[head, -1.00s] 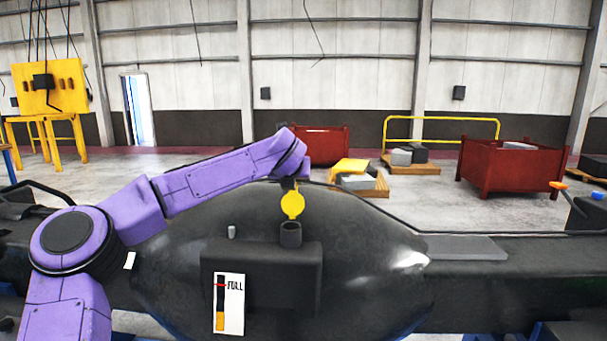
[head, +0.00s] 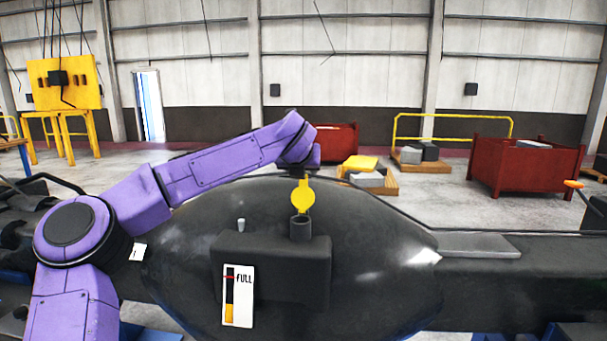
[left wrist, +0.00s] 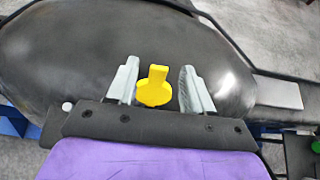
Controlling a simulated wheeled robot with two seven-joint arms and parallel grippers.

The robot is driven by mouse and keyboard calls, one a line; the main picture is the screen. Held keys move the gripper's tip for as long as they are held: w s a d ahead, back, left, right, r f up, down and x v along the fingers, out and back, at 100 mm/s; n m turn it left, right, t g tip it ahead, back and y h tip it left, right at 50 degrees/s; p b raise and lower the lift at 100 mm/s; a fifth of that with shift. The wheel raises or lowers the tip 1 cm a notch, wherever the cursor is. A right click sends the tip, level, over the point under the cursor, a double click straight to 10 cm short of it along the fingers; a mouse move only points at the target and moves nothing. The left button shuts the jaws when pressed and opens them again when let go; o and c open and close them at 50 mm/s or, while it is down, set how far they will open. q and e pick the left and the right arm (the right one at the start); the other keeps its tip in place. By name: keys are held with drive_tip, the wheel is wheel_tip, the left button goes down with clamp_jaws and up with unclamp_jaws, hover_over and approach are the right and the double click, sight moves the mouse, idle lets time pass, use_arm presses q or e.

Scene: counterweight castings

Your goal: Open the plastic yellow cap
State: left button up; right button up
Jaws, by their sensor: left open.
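The yellow cap (head: 303,201) is a round disc with a narrow tab, standing upright at the dark filler neck (head: 301,228) on top of the black tank (head: 380,250). The neck's round mouth shows below the disc, not covered by it. My left arm reaches over the tank from the left and ends just above and behind the cap; its fingers are hidden in the head view. In the left wrist view my left gripper (left wrist: 159,68) is open, with the cap (left wrist: 154,91) between its two grey fingers and a gap on both sides. My right gripper is not in view.
A gauge plate marked FULL (head: 238,296) is on the tank's front block. A small pale peg (head: 241,225) stands left of the neck. Red bins (head: 525,165), a pallet with blocks (head: 420,158) and a yellow rail are farther back on open floor.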

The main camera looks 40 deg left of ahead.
use_arm(q)
drive_tip(key=b+v, duration=0.2)
drive_tip(key=v, duration=0.6)
drive_tip(key=shift+s+d+r+b, duration=0.2)
drive_tip(key=shift+s+b, duration=0.05)
drive_tip(key=shift+b, duration=0.1)
